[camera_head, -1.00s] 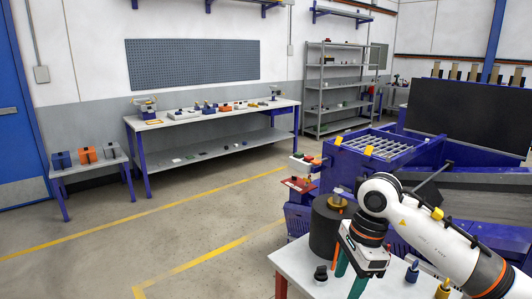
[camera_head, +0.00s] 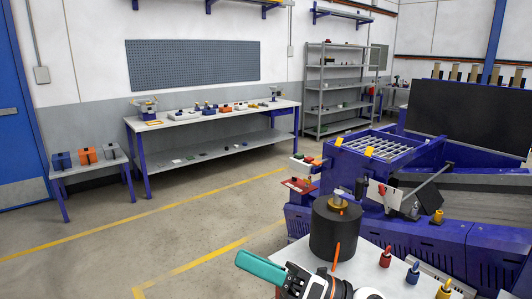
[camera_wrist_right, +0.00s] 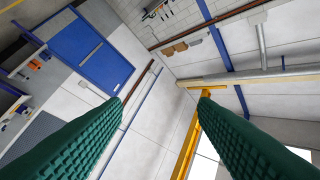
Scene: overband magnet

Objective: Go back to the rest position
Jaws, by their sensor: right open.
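My right gripper (camera_head: 258,268) shows at the bottom of the head view, tipped over to the left, with one teal finger visible. Its white and black wrist runs along the bottom edge. In the right wrist view the two green ribbed fingers stand well apart, with nothing between them. They point toward the upper walls and roof, seen tilted. The gripper is open and empty, on the near side of the white table. My left gripper is not in view.
Red (camera_head: 385,257), blue (camera_head: 412,272) and yellow (camera_head: 443,289) pieces stand on the table. The blue machine (camera_head: 440,235) is behind. Open floor (camera_head: 150,240) lies left.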

